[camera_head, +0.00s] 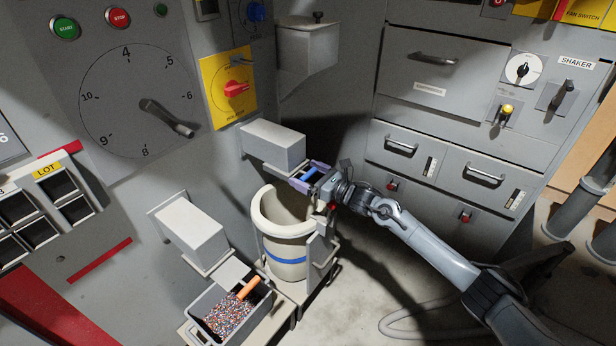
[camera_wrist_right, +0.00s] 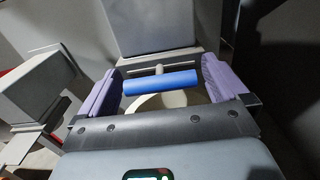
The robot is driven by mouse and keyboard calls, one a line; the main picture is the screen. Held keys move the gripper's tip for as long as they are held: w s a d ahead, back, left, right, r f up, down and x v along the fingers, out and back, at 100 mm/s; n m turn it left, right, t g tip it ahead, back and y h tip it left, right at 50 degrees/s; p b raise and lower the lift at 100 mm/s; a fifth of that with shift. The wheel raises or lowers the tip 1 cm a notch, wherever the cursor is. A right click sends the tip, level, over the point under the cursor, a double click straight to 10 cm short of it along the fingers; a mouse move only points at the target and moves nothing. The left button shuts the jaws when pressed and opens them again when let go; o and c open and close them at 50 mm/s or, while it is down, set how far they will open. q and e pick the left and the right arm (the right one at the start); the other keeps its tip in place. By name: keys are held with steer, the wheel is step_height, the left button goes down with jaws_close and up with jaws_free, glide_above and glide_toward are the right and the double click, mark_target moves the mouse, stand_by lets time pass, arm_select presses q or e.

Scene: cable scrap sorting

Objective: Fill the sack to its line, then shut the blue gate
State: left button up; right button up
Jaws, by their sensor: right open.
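The pale sack (camera_head: 283,232) hangs open below a grey chute (camera_head: 274,145), with a blue line (camera_head: 287,258) around its lower part. Its inside shows pale wall; the fill level cannot be made out. The blue gate's handle (camera_head: 310,174) is a short blue bar at the chute's mouth, and shows large in the right wrist view (camera_wrist_right: 160,82). My right gripper (camera_head: 306,173) is open, its purple fingers on either side of the blue bar. A gap shows between bar and fingers in the wrist view (camera_wrist_right: 162,68). My left gripper is not seen.
A yellow panel with a red knob (camera_head: 236,89) and a numbered dial (camera_head: 140,100) are on the wall. Drawers (camera_head: 402,148) stand at right.

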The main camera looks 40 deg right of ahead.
steer(key=c, duration=1.2)
steer(key=shift+o, duration=0.2)
steer(key=shift+s+d+r+p, duration=0.15)
steer(key=shift+s+d+p, duration=0.05)
steer(key=shift+s+p, duration=0.35)
steer(key=shift+s, duration=0.3)
steer(key=shift+s+d, duration=0.1)
steer(key=shift+s, duration=0.2)
steer(key=o, duration=1.2)
steer(key=shift+c, duration=0.2)
steer(key=shift+w, duration=0.15)
